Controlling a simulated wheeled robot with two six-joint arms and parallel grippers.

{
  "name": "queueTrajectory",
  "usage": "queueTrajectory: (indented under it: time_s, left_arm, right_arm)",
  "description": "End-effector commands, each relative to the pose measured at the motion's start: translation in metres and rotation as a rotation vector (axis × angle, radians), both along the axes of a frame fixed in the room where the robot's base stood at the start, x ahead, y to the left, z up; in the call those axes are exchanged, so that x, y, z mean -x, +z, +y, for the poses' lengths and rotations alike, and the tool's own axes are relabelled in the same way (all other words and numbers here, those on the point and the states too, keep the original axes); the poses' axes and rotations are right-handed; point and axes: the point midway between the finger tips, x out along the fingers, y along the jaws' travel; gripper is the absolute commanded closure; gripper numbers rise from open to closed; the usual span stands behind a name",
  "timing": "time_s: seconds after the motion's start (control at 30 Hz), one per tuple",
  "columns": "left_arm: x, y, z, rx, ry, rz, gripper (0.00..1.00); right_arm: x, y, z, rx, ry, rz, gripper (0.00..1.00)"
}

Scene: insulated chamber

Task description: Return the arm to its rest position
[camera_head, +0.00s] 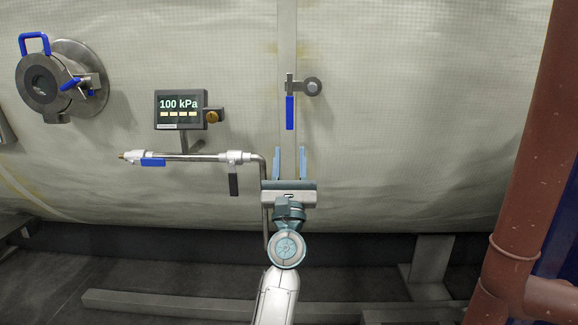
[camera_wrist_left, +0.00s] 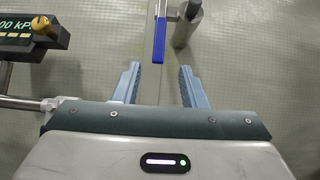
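My left gripper (camera_head: 290,163) is raised in front of the pale insulated wall, with its two blue fingers apart and nothing between them. It also shows open and empty in the left wrist view (camera_wrist_left: 160,88). A blue-handled latch (camera_head: 290,112) on the wall seam is above the fingertips in the head view. In the left wrist view the blue handle (camera_wrist_left: 159,40) lies ahead of the fingers, apart from them. My right gripper is in neither view.
A display reading 100 kPa (camera_head: 181,109) stands left of my gripper. Below it runs a metal pipe (camera_head: 195,157) with blue and black valve handles, close to my gripper's left side. A round port (camera_head: 42,84) is far left. A red-brown pipe (camera_head: 525,200) stands at right. Between is free room.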

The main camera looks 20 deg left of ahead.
Motion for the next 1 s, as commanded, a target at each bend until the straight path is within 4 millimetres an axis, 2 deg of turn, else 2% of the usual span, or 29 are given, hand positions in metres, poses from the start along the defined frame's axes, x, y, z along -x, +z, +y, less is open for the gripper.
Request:
queueTrajectory:
  time_s: [0.47, 0.57, 0.67, 0.77, 0.8, 0.87, 0.9, 0.97, 1.0]
  left_arm:
    - [-0.001, -0.001, 0.0, -0.003, 0.002, 0.003, 0.62]
    - [-0.008, -0.016, -0.003, -0.051, 0.027, 0.047, 0.62]
    - [-0.024, -0.058, -0.009, -0.185, 0.09, 0.158, 0.62]
    - [-0.041, -0.124, -0.017, -0.4, 0.168, 0.318, 0.62]
    - [-0.046, -0.155, -0.02, -0.499, 0.196, 0.385, 0.62]
    - [-0.049, -0.201, -0.024, -0.647, 0.229, 0.478, 0.62]
    - [-0.05, -0.232, -0.026, -0.745, 0.245, 0.536, 0.62]
    - [-0.046, -0.279, -0.028, -0.891, 0.261, 0.616, 0.62]
    - [-0.042, -0.31, -0.029, -0.988, 0.265, 0.667, 0.62]
  right_arm:
    - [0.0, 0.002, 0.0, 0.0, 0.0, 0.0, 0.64]
    - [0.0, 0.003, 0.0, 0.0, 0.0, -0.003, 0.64]
    - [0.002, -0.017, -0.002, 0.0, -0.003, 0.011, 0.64]
    - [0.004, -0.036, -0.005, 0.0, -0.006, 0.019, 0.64]
    - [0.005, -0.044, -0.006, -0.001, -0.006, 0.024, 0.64]
    - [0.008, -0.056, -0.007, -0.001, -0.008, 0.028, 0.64]
    - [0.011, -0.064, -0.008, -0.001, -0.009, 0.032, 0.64]
    - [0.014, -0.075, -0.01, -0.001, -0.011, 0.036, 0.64]
    - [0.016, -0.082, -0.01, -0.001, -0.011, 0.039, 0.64]
